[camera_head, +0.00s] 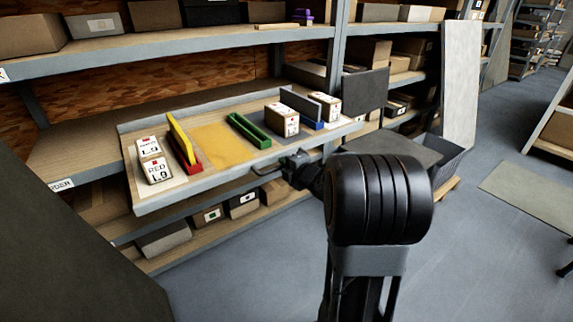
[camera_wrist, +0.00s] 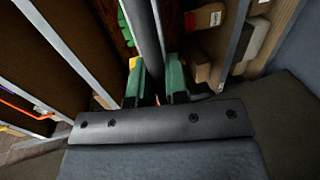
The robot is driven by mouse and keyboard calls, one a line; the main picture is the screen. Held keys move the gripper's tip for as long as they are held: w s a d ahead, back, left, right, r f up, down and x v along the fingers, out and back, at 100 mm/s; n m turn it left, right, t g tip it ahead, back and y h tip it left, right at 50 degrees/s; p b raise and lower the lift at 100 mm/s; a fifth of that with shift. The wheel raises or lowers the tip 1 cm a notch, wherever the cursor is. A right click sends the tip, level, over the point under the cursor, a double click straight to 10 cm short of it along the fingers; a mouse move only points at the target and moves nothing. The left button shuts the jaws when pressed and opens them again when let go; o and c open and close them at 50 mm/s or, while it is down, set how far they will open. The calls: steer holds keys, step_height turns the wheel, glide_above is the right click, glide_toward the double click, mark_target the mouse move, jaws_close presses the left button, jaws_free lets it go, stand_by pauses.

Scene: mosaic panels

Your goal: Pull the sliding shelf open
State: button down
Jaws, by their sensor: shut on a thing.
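The sliding shelf (camera_head: 200,186) is a wooden tray with a grey metal rim in the middle bay of the rack, standing out in front of the shelves above and below. It carries small white-labelled boxes (camera_head: 155,168) and red, yellow, green and blue dividers. My gripper (camera_head: 290,166) is at the middle of its front edge. In the wrist view, the green-padded fingers of my gripper (camera_wrist: 161,82) are shut on a dark grey bar (camera_wrist: 147,35) at the shelf's front. The exact contact is partly hidden.
The rack's upper shelf (camera_head: 190,42) and lower shelf hold cardboard boxes (camera_head: 207,216). A dark panel (camera_head: 365,91) stands at the shelf's right end, and a grey bin (camera_head: 440,155) is on the right. The grey floor (camera_head: 480,260) in front is open.

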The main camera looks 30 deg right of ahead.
steer(key=c, duration=1.1)
jaws_free()
steer(key=shift+c, duration=0.2)
steer(key=shift+s, duration=0.1)
steer(key=p+v, duration=0.3)
steer(key=v, duration=1)
steer(key=shift+s+p, duration=0.35)
steer(key=shift+p, duration=0.05)
